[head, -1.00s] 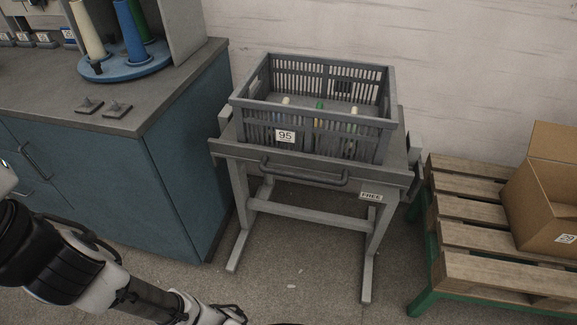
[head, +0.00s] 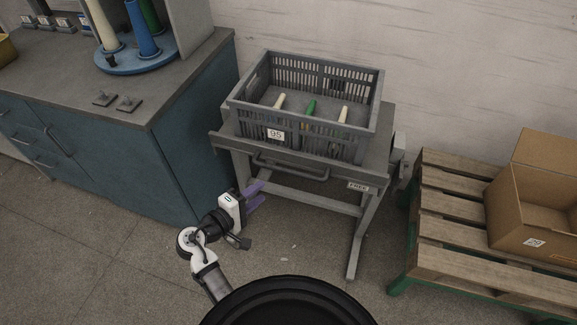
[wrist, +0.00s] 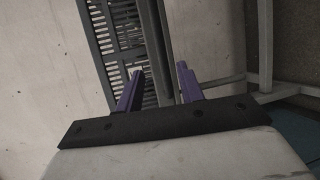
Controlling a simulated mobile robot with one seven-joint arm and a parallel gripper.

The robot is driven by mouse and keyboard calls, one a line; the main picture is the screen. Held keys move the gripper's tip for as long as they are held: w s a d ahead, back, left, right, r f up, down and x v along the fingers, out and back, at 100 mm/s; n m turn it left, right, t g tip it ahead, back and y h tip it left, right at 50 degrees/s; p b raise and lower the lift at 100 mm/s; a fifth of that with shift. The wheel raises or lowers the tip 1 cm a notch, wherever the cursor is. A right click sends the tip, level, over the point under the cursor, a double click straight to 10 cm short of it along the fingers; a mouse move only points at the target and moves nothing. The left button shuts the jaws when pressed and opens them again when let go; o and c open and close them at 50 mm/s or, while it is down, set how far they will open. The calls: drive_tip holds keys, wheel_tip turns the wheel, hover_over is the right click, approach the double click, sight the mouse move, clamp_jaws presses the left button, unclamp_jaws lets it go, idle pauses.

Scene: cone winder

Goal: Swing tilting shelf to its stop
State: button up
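The tilting shelf (head: 374,178) is the grey top of a floor stand, with a bar handle (head: 290,170) along its front edge. A grey slatted crate (head: 340,145) marked 95 stands on it and holds several cones. A small plate reading FREE (head: 358,187) is on the stand's front right. My gripper (head: 262,193) is low at the stand's front left, below and left of the handle and apart from it. Its purple fingers are spread and empty in the wrist view (wrist: 160,82). The crate (wrist: 118,35) and shelf edge (wrist: 160,45) show sideways beyond them.
A blue cabinet (head: 185,150) stands close on the left, with a cone turntable (head: 135,62) on top. A wooden pallet (head: 450,225) with a cardboard box (head: 535,205) is on the right. The floor in front is clear.

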sight(285, 172)
drive_tip(key=p+x, duration=0.3)
drive_tip(key=x, duration=1)
drive_tip(key=shift+w, duration=0.15)
clamp_jaws()
